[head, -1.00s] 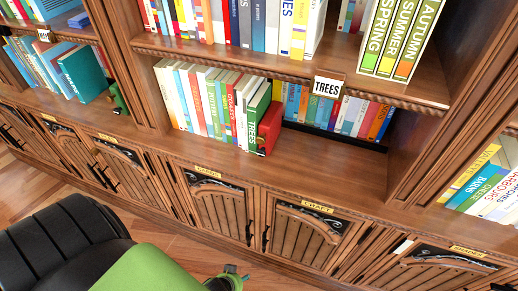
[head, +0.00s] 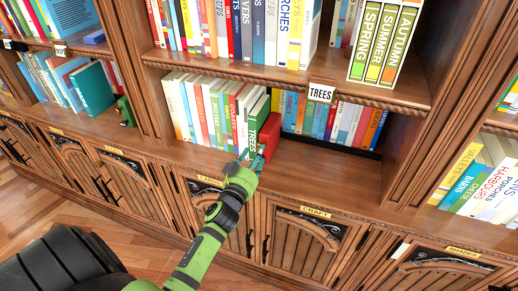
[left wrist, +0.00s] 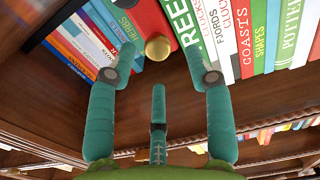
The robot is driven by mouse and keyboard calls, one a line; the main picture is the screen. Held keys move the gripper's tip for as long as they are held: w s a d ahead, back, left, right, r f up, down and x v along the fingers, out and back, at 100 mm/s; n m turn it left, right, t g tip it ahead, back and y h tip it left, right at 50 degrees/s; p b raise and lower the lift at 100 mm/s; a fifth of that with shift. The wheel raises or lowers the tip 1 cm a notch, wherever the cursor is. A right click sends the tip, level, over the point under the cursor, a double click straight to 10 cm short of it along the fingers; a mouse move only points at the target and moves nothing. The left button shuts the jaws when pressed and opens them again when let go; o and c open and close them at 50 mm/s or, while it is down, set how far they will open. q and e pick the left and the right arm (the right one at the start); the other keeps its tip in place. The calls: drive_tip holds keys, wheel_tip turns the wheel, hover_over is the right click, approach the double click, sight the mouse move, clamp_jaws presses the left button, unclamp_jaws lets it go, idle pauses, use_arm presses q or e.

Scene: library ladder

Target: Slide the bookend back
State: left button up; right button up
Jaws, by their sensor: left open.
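The red bookend (head: 270,138) stands on the lower middle shelf, at the right end of a row of books, against the green TREES book (head: 257,128). My left gripper (head: 251,158) is in front of the shelf edge, close to the bookend and the TREES book. In the left wrist view the bookend (left wrist: 158,16) shows a round brass knob (left wrist: 158,48) between the spread, open fingers (left wrist: 158,62). The fingers hold nothing, and I cannot tell whether they touch the bookend. My right gripper is not in view.
Bare shelf (head: 320,165) lies right of the bookend, with another row of books (head: 335,122) behind it. An upper shelf with a TREES label (head: 321,92) hangs above. An upright (head: 413,140) bounds the bay on the right. Closed cupboards (head: 300,235) are below.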

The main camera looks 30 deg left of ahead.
sight(268, 140)
use_arm(q)
drive_tip(key=x, duration=0.3)
drive_tip(key=shift+w, duration=0.35)
clamp_jaws()
drive_tip(key=shift+w, duration=0.15)
